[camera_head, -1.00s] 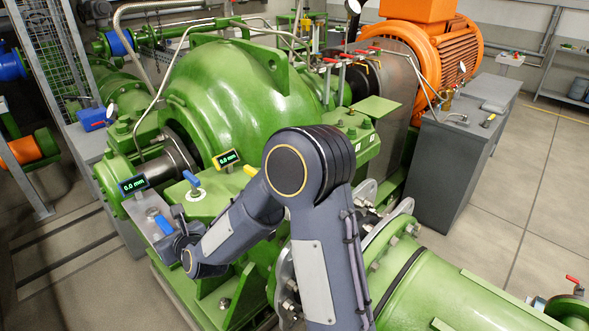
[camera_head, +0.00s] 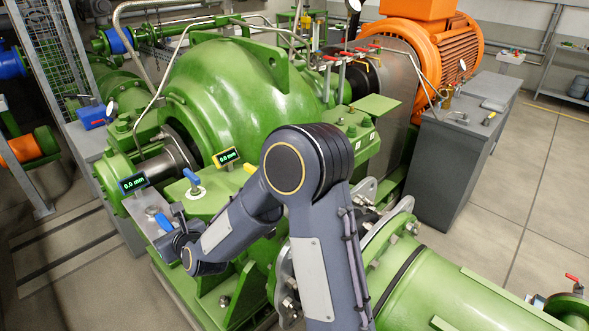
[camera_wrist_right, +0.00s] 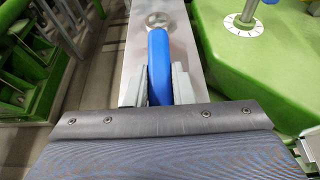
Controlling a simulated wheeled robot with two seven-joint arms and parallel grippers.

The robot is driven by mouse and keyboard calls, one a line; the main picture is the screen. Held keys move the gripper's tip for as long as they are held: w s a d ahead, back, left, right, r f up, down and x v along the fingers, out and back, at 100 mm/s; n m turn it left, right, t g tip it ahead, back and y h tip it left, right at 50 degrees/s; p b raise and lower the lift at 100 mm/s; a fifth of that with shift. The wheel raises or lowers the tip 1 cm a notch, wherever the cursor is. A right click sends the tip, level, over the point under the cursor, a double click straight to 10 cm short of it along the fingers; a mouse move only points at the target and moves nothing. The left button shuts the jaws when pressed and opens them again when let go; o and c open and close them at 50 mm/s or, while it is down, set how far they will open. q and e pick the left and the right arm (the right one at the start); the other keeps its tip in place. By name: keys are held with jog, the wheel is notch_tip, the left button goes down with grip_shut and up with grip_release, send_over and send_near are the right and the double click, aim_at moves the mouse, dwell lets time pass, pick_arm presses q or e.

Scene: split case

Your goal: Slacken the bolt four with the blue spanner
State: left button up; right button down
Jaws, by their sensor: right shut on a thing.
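The blue spanner (camera_wrist_right: 159,62) lies along a narrow grey plate in the right wrist view, its metal ring end (camera_wrist_right: 160,20) pointing away from me. My right gripper (camera_wrist_right: 158,88) is shut on its blue handle, one finger on each side. In the head view, my right gripper (camera_head: 172,244) is low at the left, by the small grey shelf beside the green pump casing, with the blue handle (camera_head: 163,222) showing just beyond it. I cannot tell which bolt is number four; bolts near small white labels (camera_head: 358,145) stand on the casing flange. My left gripper is not in view.
A blue-handled valve (camera_head: 191,177) and two displays reading 0.0 mm (camera_head: 132,183) stand close to the gripper. The large green pump casing (camera_head: 215,95) rises behind. A grey bench (camera_head: 455,165) stands at right, with open floor beyond it.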

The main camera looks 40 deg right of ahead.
jog(key=shift+r, duration=0.1)
jog(key=shift+r+p, duration=1.15)
jog(key=shift+r, duration=1.8)
jog(key=shift+f, duration=0.1)
